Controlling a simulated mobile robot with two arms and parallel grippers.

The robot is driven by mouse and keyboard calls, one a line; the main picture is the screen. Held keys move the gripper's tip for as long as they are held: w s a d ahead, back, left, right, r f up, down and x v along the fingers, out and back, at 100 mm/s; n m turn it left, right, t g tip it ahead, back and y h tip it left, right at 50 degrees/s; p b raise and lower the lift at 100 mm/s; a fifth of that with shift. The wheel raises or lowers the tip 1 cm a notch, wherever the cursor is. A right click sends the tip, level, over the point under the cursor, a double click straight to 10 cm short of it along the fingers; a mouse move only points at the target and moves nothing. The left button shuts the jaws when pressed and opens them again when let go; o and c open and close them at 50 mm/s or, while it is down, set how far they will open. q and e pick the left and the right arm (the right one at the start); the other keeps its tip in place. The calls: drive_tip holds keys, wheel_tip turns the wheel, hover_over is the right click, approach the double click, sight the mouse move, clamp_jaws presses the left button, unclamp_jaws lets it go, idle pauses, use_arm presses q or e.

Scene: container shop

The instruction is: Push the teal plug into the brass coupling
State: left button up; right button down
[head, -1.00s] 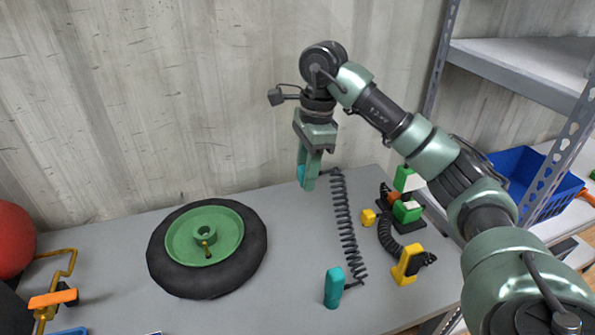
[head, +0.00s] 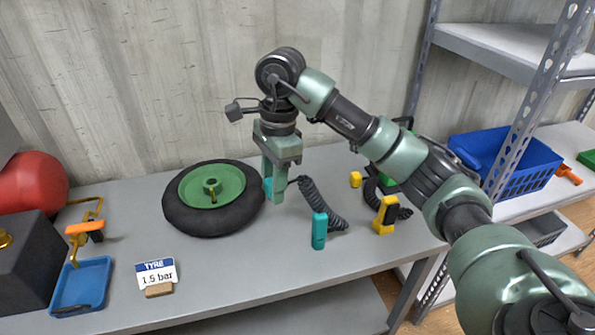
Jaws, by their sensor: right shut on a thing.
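My right gripper (head: 273,190) points down just right of the tyre. It is shut on a teal plug (head: 267,185), which is mostly hidden by the fingers. A dark coiled hose (head: 322,203) runs from the plug to a teal handle (head: 319,232) standing on the bench. A brass fitting (head: 5,240), which looks like the coupling, shows on the dark box (head: 30,265) at the left edge, well away from the gripper. Its opening cannot be made out. My left gripper is not in view.
The tyre with its green wheel (head: 225,181) lies between gripper and box. A red tank (head: 32,183), an orange-handled brass tool (head: 85,228), a blue tray (head: 82,285) and a tyre sign (head: 157,272) are at left. Yellow tools and a shelf post (head: 530,120) stand right.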

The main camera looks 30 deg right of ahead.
drive_tip(key=s+a+f+n, duration=0.2)
drive_tip(key=s+f+n, duration=0.1)
drive_tip(key=f, duration=0.1)
drive_tip(key=s+a+f+n, duration=0.3)
drive_tip(key=f, duration=0.2)
drive_tip(key=s+a+f+n+g, duration=0.1)
drive_tip(key=s+a+f+n, duration=0.1)
drive_tip(key=a+f+n, duration=0.1)
drive_tip(key=shift+s+a+f+n+h, duration=0.15)
drive_tip(key=shift+s+f+n, duration=0.1)
drive_tip(key=shift+f, duration=0.3)
drive_tip(key=shift+s+d+f+n+h, duration=0.15)
drive_tip(key=shift+f+n, duration=0.1)
drive_tip(key=shift+f, duration=0.25)
drive_tip(key=s+a+f+n, duration=0.1)
drive_tip(key=s+f+n, duration=0.7)
drive_tip(key=s, duration=0.2)
drive_tip(key=d+f, duration=0.1)
drive_tip(key=d, duration=0.5)
drive_tip(key=shift+s+h, duration=0.35)
drive_tip(key=shift+h, duration=0.05)
drive_tip(key=shift+f, duration=0.1)
